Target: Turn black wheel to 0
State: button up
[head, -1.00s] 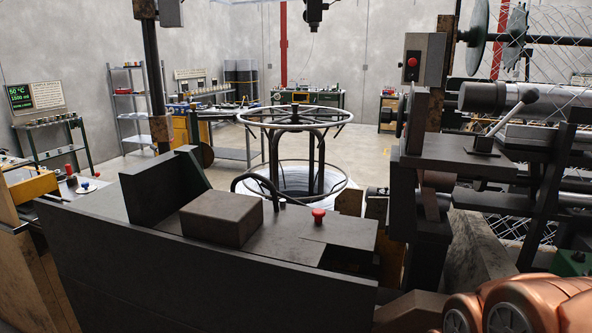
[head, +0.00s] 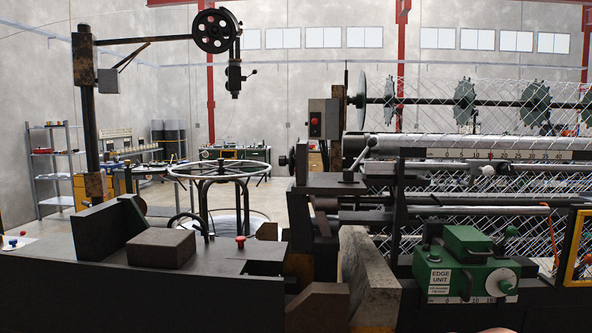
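A black spoked wheel (head: 216,30) with round holes hangs high on the overhead arm at the upper left in the head view. A smaller dark round knob or wheel (head: 283,160) sits at the left end of the weaving machine. I cannot tell which one the task means, and no 0 mark is readable on either. A pale round dial (head: 503,281) is on the front of the green edge unit (head: 458,262), above a numbered scale strip (head: 470,299). My gripper is not in view.
A dark machine bed (head: 150,285) with a block (head: 161,248) and a red button (head: 240,241) fills the lower left. A round wire stand (head: 222,172) stands behind it. A yellow frame (head: 572,248) is at the right edge. A lever (head: 362,155) rises above the bed.

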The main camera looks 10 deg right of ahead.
aim_at(284, 160)
jog(key=z, duration=0.85)
jog(key=k, duration=0.1)
jog(key=u, duration=1.8)
jog(key=i, duration=0.7)
jog(key=z, duration=0.65)
jog(key=i, duration=0.85)
jog(key=z, duration=0.9)
jog(key=k, duration=0.5)
jog(key=u, duration=1.2)
